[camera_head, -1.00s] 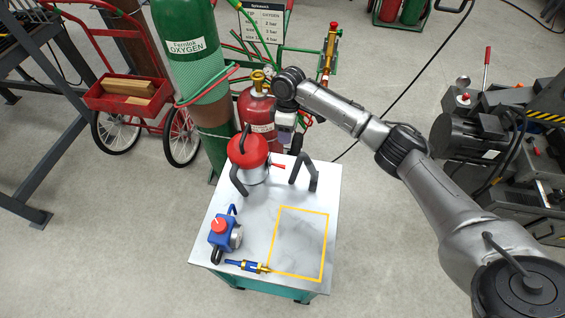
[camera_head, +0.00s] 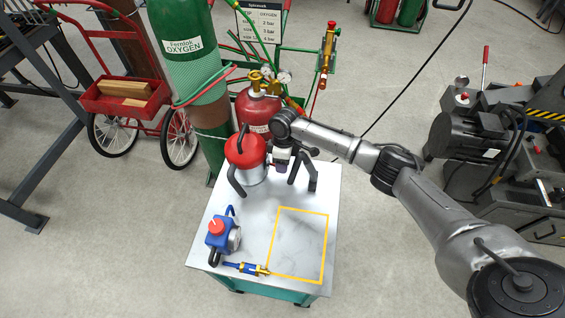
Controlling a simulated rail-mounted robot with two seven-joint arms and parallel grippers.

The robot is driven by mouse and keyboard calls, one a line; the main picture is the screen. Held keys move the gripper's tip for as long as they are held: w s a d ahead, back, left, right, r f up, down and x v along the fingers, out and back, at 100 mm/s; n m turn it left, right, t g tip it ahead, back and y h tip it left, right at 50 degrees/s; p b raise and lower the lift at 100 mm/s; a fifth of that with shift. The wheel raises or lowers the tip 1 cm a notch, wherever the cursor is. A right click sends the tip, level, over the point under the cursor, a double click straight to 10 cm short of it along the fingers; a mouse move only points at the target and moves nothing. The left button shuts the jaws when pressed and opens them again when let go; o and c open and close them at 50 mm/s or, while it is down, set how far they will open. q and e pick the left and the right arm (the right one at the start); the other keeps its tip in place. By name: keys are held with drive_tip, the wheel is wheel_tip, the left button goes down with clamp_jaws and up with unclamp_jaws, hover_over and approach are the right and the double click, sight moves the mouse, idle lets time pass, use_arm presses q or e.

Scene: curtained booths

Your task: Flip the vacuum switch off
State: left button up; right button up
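The vacuum appears to be the canister with a red lid (camera_head: 238,150) and a silver body, standing upright at the back of the white-topped table (camera_head: 252,225). A black curved handle or hose rises over its lid, and a black bent piece (camera_head: 305,172) stands on its right. My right gripper (camera_head: 283,167) points down at the right side of the canister, close to the black piece. Its fingers are too small and dark to tell open from shut, or touching from apart. No switch can be made out; the gripper covers that side. My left gripper is not in view.
A yellow outlined square (camera_head: 325,245) on the table is empty. A blue device with a red knob (camera_head: 217,228) and a blue-and-brass fitting (camera_head: 246,267) lie at the front left. A red cylinder (camera_head: 257,107) and a green oxygen cylinder (camera_head: 187,75) stand behind.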

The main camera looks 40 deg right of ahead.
clamp_jaws()
drive_tip(key=shift+s+d+t+y+p, duration=0.15)
drive_tip(key=shift+t+y+p, duration=0.3)
drive_tip(key=shift+p, duration=0.55)
drive_tip(key=shift+f+t+y+p, duration=0.4)
drive_tip(key=shift+f+t+y, duration=0.05)
drive_tip(key=shift+f+t, duration=0.1)
drive_tip(key=shift+f+t+y, duration=0.2)
drive_tip(key=shift+t+y, duration=0.1)
drive_tip(key=shift+t, duration=0.1)
drive_tip(key=shift+c, duration=0.8)
unclamp_jaws()
drive_tip(key=shift+o, duration=0.8)
